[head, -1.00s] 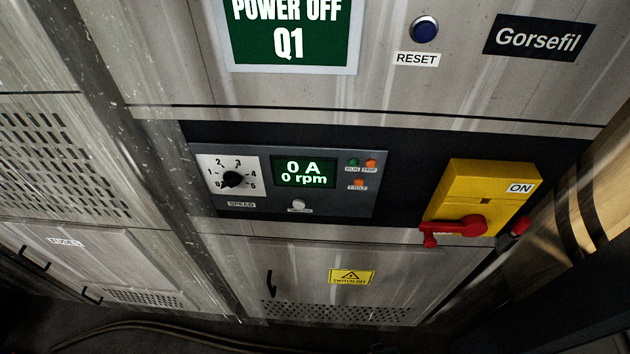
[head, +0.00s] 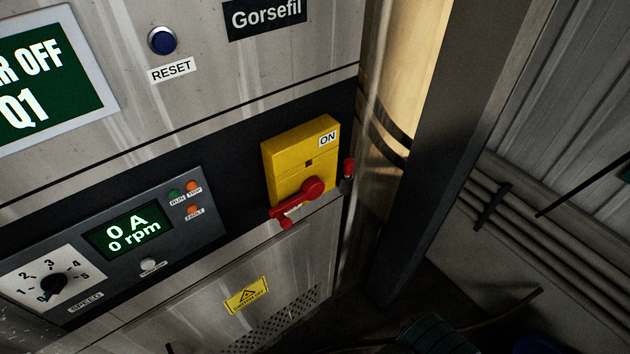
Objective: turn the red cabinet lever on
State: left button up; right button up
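The red cabinet lever (head: 294,202) is mounted at the lower part of a yellow switch box (head: 289,164) on the cabinet front. Its round hub is at the right, and its arm points left and slightly down. The ON label (head: 327,138) is at the box's upper right corner, away from the lever arm. Neither of my grippers is in view.
A display panel (head: 128,228) reading 0 A and 0 rpm and a speed dial (head: 52,284) are left of the box. A small red knob (head: 348,167) is just right of it. A dark post (head: 440,150) stands further right. Cabinet front is unobstructed.

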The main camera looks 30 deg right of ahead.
aim_at(311, 190)
jog(key=l+z, duration=0.2)
jog(key=z, duration=0.7)
jog(key=k, duration=0.05)
